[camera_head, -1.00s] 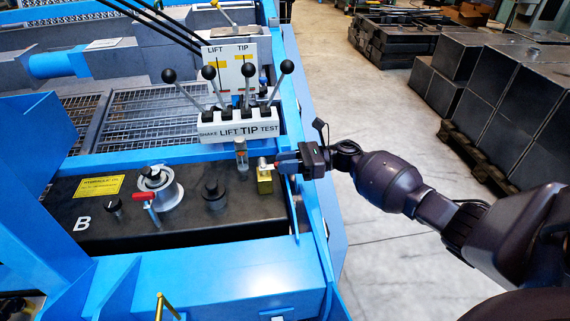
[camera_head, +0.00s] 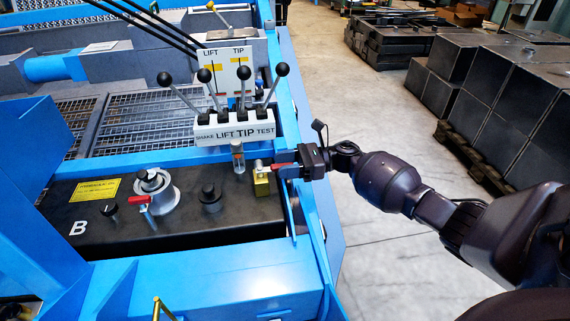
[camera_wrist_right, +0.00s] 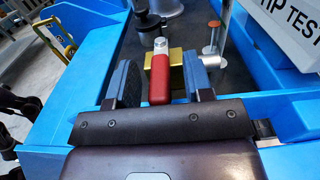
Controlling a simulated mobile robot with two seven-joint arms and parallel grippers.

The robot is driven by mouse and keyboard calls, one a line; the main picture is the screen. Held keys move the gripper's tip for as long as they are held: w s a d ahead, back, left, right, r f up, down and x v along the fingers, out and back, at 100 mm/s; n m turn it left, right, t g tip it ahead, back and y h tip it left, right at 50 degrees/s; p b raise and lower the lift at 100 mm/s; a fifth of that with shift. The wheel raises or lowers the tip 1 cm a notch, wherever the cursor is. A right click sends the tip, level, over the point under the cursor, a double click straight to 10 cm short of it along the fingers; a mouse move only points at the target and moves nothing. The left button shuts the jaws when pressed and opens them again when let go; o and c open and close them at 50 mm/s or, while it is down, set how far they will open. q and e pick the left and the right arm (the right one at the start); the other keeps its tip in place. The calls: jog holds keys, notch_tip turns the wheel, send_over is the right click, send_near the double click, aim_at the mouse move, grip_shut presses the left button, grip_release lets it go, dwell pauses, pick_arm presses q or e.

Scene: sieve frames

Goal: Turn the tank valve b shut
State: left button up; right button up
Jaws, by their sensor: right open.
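A brass valve (camera_head: 261,184) with a red handle stands at the right end of the black tank marked B (camera_head: 110,240). In the right wrist view the brass body (camera_wrist_right: 177,62) shows behind the red handle (camera_wrist_right: 160,84), which points toward the wrist. My right gripper (camera_head: 288,170) is at this handle, coming from the right. In the wrist view its two blue-grey fingers (camera_wrist_right: 159,80) are open on either side of the handle, with visible gaps. My left gripper is not in view.
A sight glass (camera_head: 238,156) stands close beside the valve. Above it is a lever block (camera_head: 232,130) with black-knobbed levers. A filler cap (camera_head: 150,186), another red lever (camera_head: 139,200) and a black knob (camera_head: 209,197) sit on the tank. Blue frame rails surround it.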

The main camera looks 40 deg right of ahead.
pick_arm(q)
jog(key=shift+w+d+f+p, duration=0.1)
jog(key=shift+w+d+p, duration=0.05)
jog(key=shift+p, duration=0.25)
pick_arm(e)
jog(key=v, duration=1)
jog(key=shift+s+d, duration=0.2)
